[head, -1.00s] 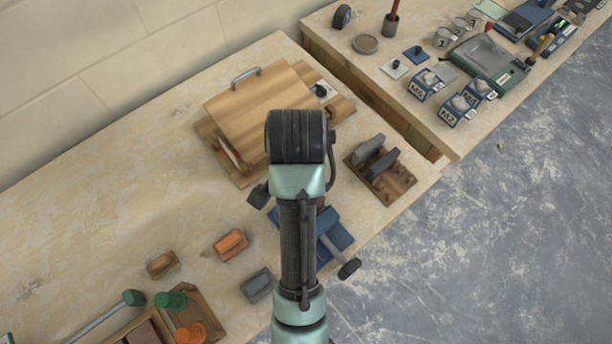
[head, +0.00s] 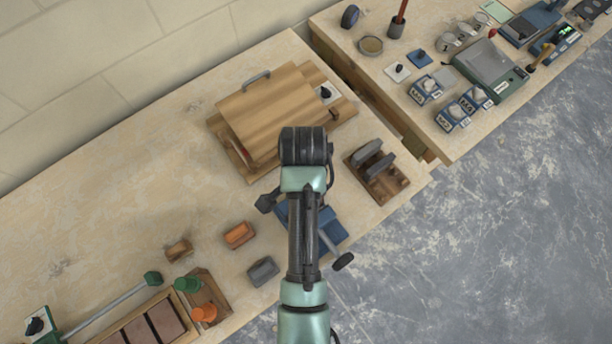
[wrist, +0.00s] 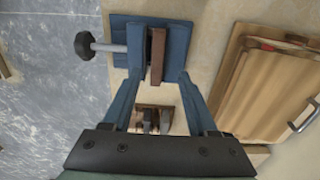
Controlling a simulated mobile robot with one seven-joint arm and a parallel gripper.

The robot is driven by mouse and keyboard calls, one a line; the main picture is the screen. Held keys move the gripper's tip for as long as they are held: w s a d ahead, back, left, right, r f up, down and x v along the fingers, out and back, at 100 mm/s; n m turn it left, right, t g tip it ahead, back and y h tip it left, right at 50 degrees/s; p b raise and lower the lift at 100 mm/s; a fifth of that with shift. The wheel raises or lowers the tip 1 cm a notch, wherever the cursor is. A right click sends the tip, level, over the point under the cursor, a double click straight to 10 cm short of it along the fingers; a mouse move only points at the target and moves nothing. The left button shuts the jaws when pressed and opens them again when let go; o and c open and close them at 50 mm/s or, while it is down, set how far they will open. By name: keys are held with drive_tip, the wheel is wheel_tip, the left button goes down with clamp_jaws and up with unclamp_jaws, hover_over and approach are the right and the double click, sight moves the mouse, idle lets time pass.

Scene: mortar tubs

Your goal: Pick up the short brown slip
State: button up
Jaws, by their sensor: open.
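A short brown slip (wrist: 157,58) stands on edge in a blue vise (wrist: 122,30) in the wrist view. My gripper (wrist: 159,80) is open, with one blue finger on each side of the slip's near end. I cannot tell whether either finger touches it. In the head view the blue vise (head: 333,232) is partly covered by my arm, and the slip and my fingertips are hidden there.
A wooden rack with grey pieces (head: 386,188) stands right of my wrist, and a wooden board with a handle (head: 265,112) lies behind. Small orange (head: 239,235), brown (head: 178,250) and grey (head: 263,271) blocks lie front left. Bench at far left is clear.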

drive_tip(key=shift+s+d+f+p, duration=0.1)
drive_tip(key=shift+f+p, duration=0.3)
drive_tip(key=shift+f, duration=1.1)
drive_tip(key=shift+s+d+f+p, duration=0.1)
drive_tip(key=shift+f+p, duration=0.3)
drive_tip(key=shift+f, duration=1.1)
clamp_jaws()
